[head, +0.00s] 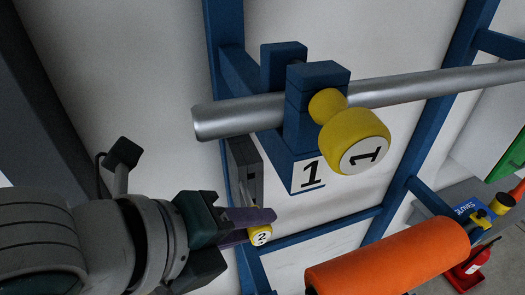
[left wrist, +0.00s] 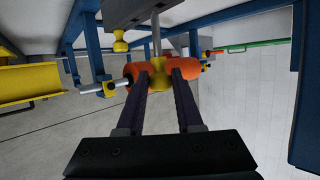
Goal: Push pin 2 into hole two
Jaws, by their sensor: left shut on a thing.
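Pin 2 (head: 260,235) is a yellow knob with a white end face marked 2. My left gripper (head: 262,222), with purple fingers, is shut on this knob. In the left wrist view the knob (left wrist: 159,78) sits between the fingertips, and a thin metal shank (left wrist: 156,36) runs up from it towards a grey block (left wrist: 140,13). I cannot tell whether the shank's end is inside the block. Pin 1 (head: 356,138), a larger-looking yellow knob, is at a blue bracket marked 1 (head: 310,174). I cannot make out hole two. My right gripper is not in view.
A grey metal tube (head: 240,114) crosses the blue brackets above my gripper. The grey block (head: 243,168) hangs close by. An orange cylinder (head: 390,255) lies at lower right.

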